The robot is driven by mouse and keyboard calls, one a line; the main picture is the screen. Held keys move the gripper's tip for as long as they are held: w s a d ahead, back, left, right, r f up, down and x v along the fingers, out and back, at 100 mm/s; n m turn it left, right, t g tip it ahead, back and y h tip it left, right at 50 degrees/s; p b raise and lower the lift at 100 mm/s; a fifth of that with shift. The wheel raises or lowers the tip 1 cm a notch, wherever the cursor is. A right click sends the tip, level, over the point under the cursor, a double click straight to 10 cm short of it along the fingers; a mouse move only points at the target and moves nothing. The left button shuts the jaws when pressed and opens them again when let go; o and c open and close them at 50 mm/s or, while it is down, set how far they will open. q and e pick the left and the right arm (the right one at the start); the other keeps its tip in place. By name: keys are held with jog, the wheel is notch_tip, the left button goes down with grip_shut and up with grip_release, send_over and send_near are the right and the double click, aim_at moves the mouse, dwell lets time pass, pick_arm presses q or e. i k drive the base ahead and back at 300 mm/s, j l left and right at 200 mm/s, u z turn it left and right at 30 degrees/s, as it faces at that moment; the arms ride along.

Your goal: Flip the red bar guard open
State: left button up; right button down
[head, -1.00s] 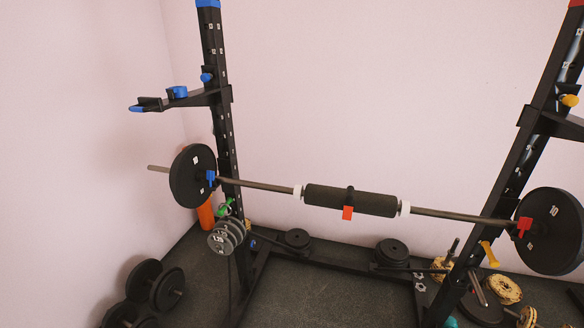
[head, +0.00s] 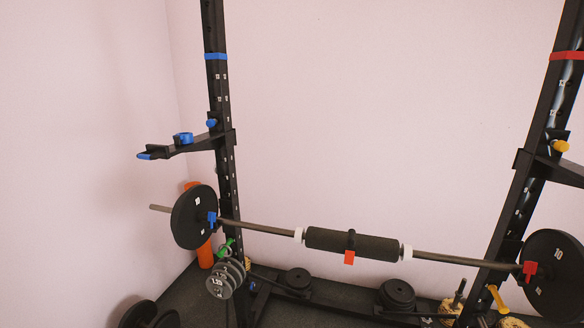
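A barbell (head: 257,227) rests across the black rack, with a dark cylindrical pad (head: 325,239) around its middle. A black strap circles the pad, and a red tab (head: 349,257) hangs down from it in front. A red clip (head: 529,270) sits on the bar beside the right weight plate (head: 556,275). A blue clip (head: 212,219) sits beside the left weight plate (head: 193,217). I cannot tell which red part is the bar guard. Neither of my grippers is in view.
The left upright (head: 220,90) carries a jutting black arm with a blue tip (head: 150,155). The right upright (head: 535,150) has a yellow knob (head: 560,146). Small grey plates (head: 226,279) hang at the left. Black plates (head: 397,294) lie low behind the bar.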

aim_at(529, 268)
jog(key=z, duration=1.65)
